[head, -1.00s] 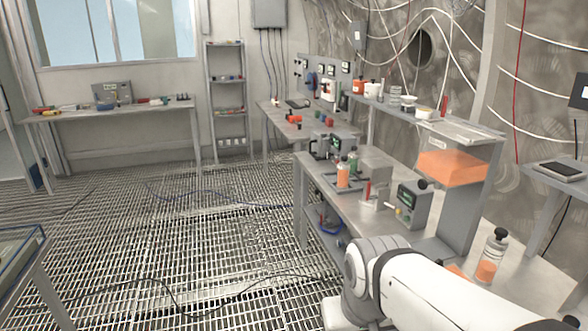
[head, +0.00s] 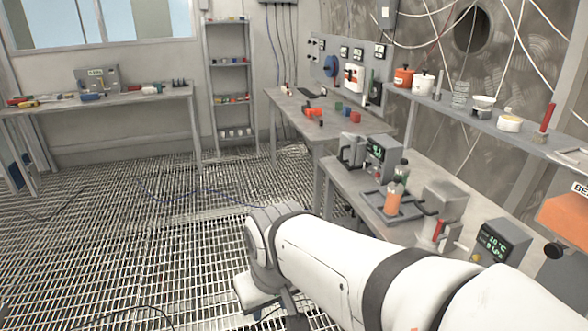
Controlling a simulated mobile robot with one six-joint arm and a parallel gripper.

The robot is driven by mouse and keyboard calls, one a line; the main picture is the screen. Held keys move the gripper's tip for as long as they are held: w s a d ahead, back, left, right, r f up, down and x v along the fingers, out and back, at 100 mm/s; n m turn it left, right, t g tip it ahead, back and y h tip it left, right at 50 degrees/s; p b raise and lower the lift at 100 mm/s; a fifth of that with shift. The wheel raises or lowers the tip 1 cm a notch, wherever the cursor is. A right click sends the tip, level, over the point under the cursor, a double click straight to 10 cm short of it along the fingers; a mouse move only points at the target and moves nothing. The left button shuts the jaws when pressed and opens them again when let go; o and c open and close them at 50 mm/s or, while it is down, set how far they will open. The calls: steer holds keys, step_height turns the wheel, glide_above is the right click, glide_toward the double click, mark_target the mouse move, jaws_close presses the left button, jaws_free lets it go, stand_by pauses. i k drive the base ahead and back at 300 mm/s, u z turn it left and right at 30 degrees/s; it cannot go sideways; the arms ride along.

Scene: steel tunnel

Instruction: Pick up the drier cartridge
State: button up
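A clear bottle-like cartridge with orange filling (head: 393,200) stands upright in a dark tray (head: 412,213) on the near right workbench. A similar one with a dark green look (head: 402,172) stands just behind it. I cannot tell for sure which is the drier cartridge. My arm reaches in from the lower right, in front of the bench. Its end, with my gripper (head: 272,299), is at the bottom middle over the grated floor, left of the bench and apart from both cartridges. The fingers are not clear enough to tell open from shut.
A grey device with a display (head: 383,150) and a second display box (head: 496,246) stand on the near bench. A shelf (head: 470,119) with pots runs above it. A farther bench (head: 290,103) and a left table (head: 130,94) stand behind. The grated floor (head: 180,230) is mostly open.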

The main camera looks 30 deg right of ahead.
mark_target(395, 189)
steer(key=z, duration=0.55)
steer(key=i, duration=1.4)
steer(key=z, duration=0.95)
steer(key=k, duration=0.75)
steer(key=z, duration=0.2)
steer(key=i, duration=0.85)
steer(key=u, duration=0.05)
